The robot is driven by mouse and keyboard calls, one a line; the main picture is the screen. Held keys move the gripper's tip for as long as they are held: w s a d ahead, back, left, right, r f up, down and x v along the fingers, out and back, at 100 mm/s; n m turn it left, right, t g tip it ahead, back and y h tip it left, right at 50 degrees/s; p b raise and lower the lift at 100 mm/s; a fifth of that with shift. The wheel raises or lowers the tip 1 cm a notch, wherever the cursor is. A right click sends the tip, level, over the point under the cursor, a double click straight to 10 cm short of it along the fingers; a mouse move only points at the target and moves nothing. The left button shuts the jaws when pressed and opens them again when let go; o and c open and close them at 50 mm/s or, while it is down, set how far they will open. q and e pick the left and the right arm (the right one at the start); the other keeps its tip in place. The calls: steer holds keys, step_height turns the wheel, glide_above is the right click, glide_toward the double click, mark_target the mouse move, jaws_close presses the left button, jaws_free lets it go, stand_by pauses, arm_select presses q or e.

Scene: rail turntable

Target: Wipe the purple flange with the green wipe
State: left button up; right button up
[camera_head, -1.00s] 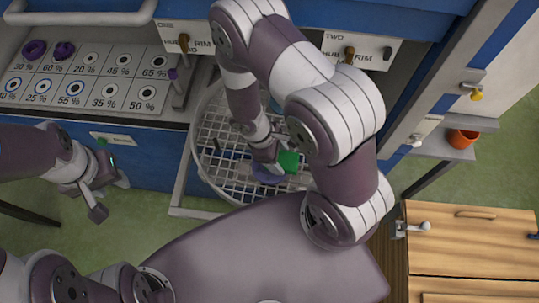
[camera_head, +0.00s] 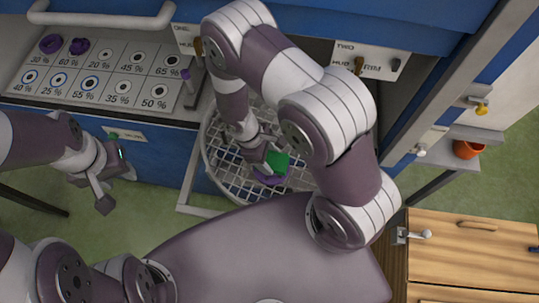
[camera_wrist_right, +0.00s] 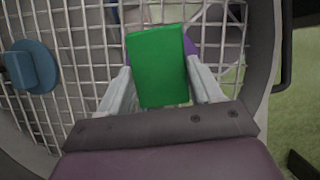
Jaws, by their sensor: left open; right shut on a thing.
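My right gripper (camera_wrist_right: 160,100) is shut on the green wipe (camera_wrist_right: 158,65), a flat rectangle held upright between its fingers in the right wrist view. A purple flange (camera_wrist_right: 191,46) shows partly behind the wipe's upper right edge; the wipe hides most of it, and I cannot tell if they touch. In the head view the green wipe (camera_head: 279,161) is over the round wire rack, with purple (camera_head: 268,179) just below it. My left gripper (camera_head: 105,188) is open and empty, left of the rack.
The wire rack (camera_head: 222,165) is a round basket with a raised rim. A blue round part (camera_wrist_right: 30,68) sits on its mesh. A wooden cabinet (camera_head: 470,255) is lower right.

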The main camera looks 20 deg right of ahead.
step_height(320, 180, up, 8)
steer(key=p, duration=0.6)
steer(key=shift+f, duration=0.2)
steer(key=shift+s+d+r, duration=0.25)
steer(key=shift+s+r, duration=0.05)
steer(key=shift+r, duration=0.05)
steer(key=w+a+f+b, duration=0.2)
steer(key=w+a+b, duration=0.6)
steer(key=w+b, duration=0.2)
steer(key=shift+w+a+f+b, duration=0.15)
steer(key=shift+f+b, duration=0.1)
steer(key=shift+b, duration=0.1)
steer(key=shift+w, duration=0.1)
